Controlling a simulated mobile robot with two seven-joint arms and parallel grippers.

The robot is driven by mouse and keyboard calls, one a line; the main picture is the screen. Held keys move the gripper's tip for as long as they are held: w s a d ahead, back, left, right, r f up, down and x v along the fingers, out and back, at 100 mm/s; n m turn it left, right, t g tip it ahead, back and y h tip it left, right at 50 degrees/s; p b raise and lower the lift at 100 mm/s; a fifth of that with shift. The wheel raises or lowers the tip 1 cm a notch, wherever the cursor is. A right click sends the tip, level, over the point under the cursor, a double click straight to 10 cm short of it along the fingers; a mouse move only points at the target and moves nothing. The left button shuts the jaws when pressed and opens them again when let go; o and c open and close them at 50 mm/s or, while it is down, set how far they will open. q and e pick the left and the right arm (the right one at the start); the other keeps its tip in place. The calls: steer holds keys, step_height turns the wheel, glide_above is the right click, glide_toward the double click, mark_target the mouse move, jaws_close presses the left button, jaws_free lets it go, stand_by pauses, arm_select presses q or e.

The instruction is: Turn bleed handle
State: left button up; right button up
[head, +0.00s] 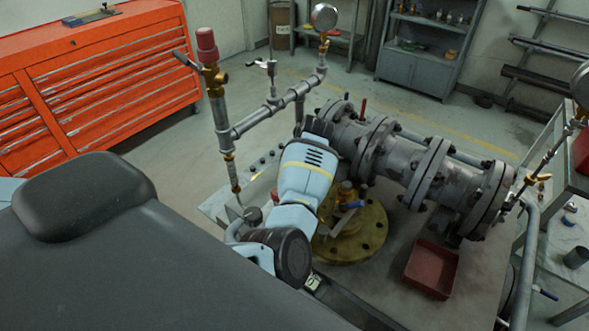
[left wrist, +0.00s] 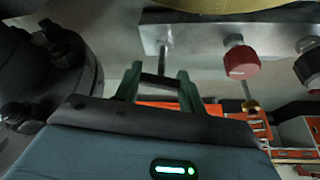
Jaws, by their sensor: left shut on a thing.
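In the left wrist view my left gripper (left wrist: 159,88) has two green fingers, closed on a short dark crossbar, seemingly the bleed handle (left wrist: 160,79). A thin metal stem (left wrist: 163,57) runs from the crossbar to a pale metal block (left wrist: 190,40). In the head view my left arm, pale blue and black, stretches toward the valve assembly (head: 400,165). Its fingers and the gripped bar cannot be made out there, hidden by the arm. My right gripper is in neither view.
A red knob (left wrist: 241,62) and a dark knob (left wrist: 308,68) sit beside the stem. A yellow flange (head: 345,245), pressure gauge (head: 324,16), red-capped pipe (head: 207,45) and red tray (head: 432,269) are around the arm. An orange cabinet (head: 95,75) stands left; open floor lies behind.

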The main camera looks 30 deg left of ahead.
arm_select(q)
steer(key=m+t, duration=0.1)
steer(key=m, duration=0.1)
steer(key=shift+r+m+h, duration=0.1)
steer(key=shift+m+h, duration=0.2)
steer(key=shift+m, duration=0.1)
steer(key=m+t+h, duration=0.1)
steer(key=m, duration=0.2)
steer(key=shift+m, duration=0.3)
steer(key=m+h, duration=0.1)
steer(key=m, duration=0.2)
steer(key=shift+m+t, duration=0.3)
steer(key=m+h, duration=0.1)
steer(key=m, duration=0.3)
steer(key=shift+h, duration=0.4)
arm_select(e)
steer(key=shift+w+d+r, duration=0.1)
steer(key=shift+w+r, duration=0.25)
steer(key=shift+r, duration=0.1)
arm_select(q)
steer(key=shift+m, duration=0.3)
steer(key=o, duration=1)
